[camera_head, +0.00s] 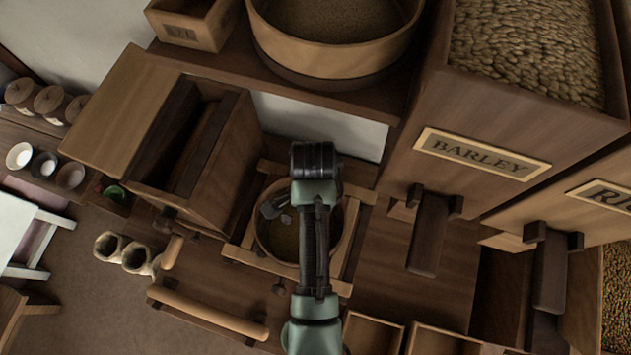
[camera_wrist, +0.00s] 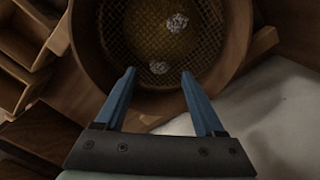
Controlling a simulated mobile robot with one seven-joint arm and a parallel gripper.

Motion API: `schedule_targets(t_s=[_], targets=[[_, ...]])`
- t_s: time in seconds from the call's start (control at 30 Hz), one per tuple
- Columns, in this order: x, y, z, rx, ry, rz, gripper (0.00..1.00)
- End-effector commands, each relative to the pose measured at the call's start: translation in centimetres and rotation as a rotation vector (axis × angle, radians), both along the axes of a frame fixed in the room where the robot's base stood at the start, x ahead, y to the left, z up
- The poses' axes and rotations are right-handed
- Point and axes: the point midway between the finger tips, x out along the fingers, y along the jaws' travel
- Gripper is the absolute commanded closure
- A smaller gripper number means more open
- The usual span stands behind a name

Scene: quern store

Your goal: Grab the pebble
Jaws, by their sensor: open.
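Two pale grey, rough pebbles lie in a round sieve (camera_wrist: 243,40) with a mesh bottom. The nearer pebble (camera_wrist: 159,68) appears between my fingertips in the wrist view. The other pebble (camera_wrist: 177,22) lies farther in, beyond the tips. My gripper (camera_wrist: 158,73) is open and empty, its two blue fingers reaching over the near rim of the sieve. I cannot tell how far above the mesh the tips are. In the head view my arm crosses the sieve (camera_head: 345,240) and hides part of it; a small grey lump (camera_head: 286,219) shows left of the arm.
The sieve sits in a wooden frame (camera_head: 245,258). A tall open wooden box (camera_head: 225,165) stands close on its left, and the barley bin (camera_head: 480,150) on its right. A shelf with a large round tub (camera_head: 330,58) is behind. Bare wooden surface (camera_head: 400,295) lies to the right.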

Motion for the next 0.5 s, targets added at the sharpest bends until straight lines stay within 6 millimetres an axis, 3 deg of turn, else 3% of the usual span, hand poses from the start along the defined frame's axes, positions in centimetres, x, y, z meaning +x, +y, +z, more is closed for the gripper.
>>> schedule_targets(t_s=[0.2,0.5], targets=[[-0.1,-0.3,-2.9,0.0,0.004,0.0,0.29],[0.0,-0.3,-3.7,0.0,0.0,0.0,0.29]])
